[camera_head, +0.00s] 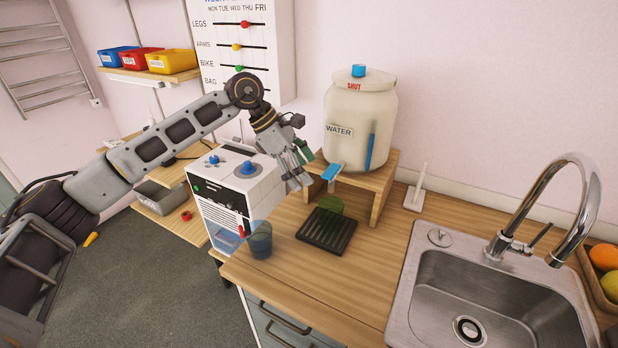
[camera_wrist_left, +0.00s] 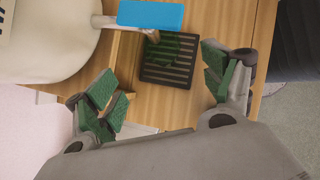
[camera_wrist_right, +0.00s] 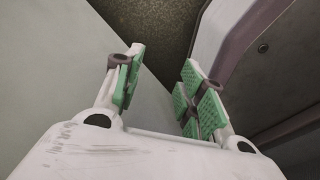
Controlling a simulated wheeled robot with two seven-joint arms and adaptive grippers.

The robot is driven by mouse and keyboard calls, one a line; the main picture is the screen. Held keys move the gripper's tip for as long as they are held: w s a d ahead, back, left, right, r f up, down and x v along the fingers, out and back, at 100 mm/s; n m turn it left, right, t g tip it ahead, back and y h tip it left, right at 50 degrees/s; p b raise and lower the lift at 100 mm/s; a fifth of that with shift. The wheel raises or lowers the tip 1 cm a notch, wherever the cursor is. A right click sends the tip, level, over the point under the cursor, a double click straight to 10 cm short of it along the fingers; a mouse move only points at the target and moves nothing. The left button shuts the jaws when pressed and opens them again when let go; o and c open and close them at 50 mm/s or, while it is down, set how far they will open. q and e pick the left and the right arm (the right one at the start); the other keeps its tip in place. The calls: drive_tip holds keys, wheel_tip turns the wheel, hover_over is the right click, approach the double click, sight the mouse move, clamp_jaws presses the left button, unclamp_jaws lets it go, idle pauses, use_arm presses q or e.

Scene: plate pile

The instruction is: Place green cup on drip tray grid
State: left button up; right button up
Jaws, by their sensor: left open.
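The translucent green cup (camera_head: 330,207) appears to stand upright at the back of the black drip tray grid (camera_head: 327,236), below the blue tap of the water jar. In the left wrist view the green cup (camera_wrist_left: 162,48) overlaps the upper left part of the drip tray (camera_wrist_left: 176,74), partly hidden by the tap. My left gripper (camera_head: 302,172) is open and empty, above and to the left of the cup, apart from it. Its spread fingers also show in the left wrist view (camera_wrist_left: 160,90). My right gripper (camera_wrist_right: 160,88) is open and empty, away from the counter.
The water jar (camera_head: 361,120) stands on a wooden stand (camera_head: 384,185) behind the tray. A blue cup (camera_head: 259,240) stands left of the tray, beside a white machine (camera_head: 236,190). The sink (camera_head: 490,290) is at the right. The counter in front of the tray is clear.

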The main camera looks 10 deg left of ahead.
drive_tip(key=shift+s+d, duration=0.4)
drive_tip(key=shift+d, duration=0.3)
drive_tip(key=shift+a, duration=0.1)
drive_tip(key=shift+a, duration=0.75)
drive_tip(key=shift+d, duration=0.1)
drive_tip(key=shift+w+d, duration=0.15)
drive_tip(key=shift+d, duration=0.6)
